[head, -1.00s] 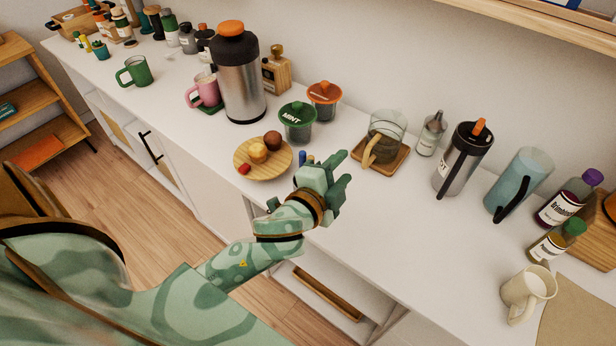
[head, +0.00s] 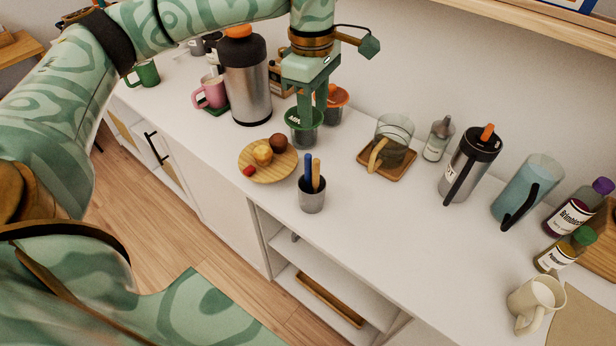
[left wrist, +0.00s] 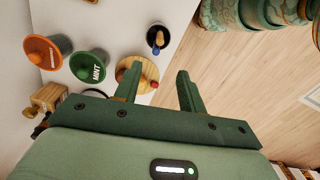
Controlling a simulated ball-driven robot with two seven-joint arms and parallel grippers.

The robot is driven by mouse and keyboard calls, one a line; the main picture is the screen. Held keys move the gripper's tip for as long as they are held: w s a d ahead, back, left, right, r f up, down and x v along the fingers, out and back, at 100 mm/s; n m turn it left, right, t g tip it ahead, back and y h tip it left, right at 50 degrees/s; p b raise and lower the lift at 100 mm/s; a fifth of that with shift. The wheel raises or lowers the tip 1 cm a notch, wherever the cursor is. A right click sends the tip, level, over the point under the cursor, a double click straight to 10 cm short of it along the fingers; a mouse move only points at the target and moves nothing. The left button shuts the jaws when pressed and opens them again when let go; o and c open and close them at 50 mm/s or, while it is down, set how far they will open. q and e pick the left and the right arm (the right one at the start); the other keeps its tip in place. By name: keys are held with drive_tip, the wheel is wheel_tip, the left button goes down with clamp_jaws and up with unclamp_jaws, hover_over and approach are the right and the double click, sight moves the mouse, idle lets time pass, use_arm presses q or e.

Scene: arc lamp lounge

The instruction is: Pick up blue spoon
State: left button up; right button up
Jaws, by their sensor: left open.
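The blue spoon (head: 309,168) stands upright in a small grey metal cup (head: 312,200), beside a brown wooden handle (head: 317,174). Only its blue handle shows above the rim. In the left wrist view the cup (left wrist: 152,34) is beyond the fingers, with the blue handle end (left wrist: 156,50) and brown handle end (left wrist: 160,39) pointing toward the camera. My left gripper (head: 313,110) points down, open and empty, above and behind the cup in the head view, overlapping the green-lidded mint jar. In the left wrist view its fingers (left wrist: 158,78) are apart. My right gripper is not in view.
A round wooden plate (head: 256,176) with small food items sits left of the cup. The mint jar (head: 304,137), orange-lidded jar (head: 336,98) and steel flask (head: 246,85) stand behind. A glass mug on a wooden coaster (head: 400,175) is to the right.

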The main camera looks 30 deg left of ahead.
sight(308, 157)
use_arm(q)
drive_tip(key=f+b, duration=0.1)
drive_tip(key=f, duration=0.2)
drive_tip(key=f+b, duration=0.1)
drive_tip(key=f, duration=0.3)
drive_tip(key=a+f+b, duration=0.1)
drive_tip(key=f, duration=0.2)
drive_tip(key=shift+a+f, duration=0.1)
drive_tip(key=shift+f, duration=0.2)
drive_tip(key=f, duration=0.1)
drive_tip(key=f+b, duration=0.1)
drive_tip(key=f, duration=0.1)
drive_tip(key=f+b, duration=0.1)
drive_tip(key=f, duration=0.1)
drive_tip(key=shift+w+a+f, duration=0.1)
drive_tip(key=shift+w+f, duration=0.05)
drive_tip(key=shift+w, duration=0.1)
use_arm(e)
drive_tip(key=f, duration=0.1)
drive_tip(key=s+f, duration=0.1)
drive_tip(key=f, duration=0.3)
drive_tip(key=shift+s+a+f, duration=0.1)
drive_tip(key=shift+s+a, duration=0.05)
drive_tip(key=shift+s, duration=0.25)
use_arm(q)
clamp_jaws()
